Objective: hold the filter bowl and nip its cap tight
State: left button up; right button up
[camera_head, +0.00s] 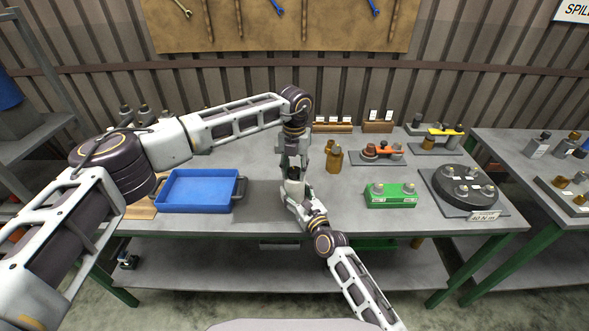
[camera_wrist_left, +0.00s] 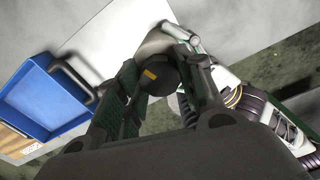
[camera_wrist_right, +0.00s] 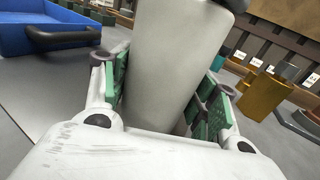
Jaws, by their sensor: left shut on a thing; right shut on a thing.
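The filter bowl (camera_wrist_right: 175,55) is a pale cylinder, large in the right wrist view. My right gripper (camera_wrist_right: 166,90) is shut on it, one finger on each side. The dark cap (camera_wrist_left: 160,76) with a yellow mark sits between the fingers of my left gripper (camera_wrist_left: 160,68), which is shut on it. In the head view my left gripper (camera_head: 293,160) is straight above my right gripper (camera_head: 294,190). The joint between cap and bowl is mostly hidden.
A blue tray (camera_head: 198,191) stands left on the bench. An amber bottle-like part (camera_head: 334,158) stands close right of the grippers. A green block (camera_head: 390,195) and a round black fixture (camera_head: 464,187) marked 40 N m are further right. The bench front is clear.

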aim_at(294, 170)
pick_arm(q)
jog(key=m, duration=0.5)
jog(key=shift+m, duration=2.7)
jog(key=o, duration=1)
jog(key=shift+r, duration=6)
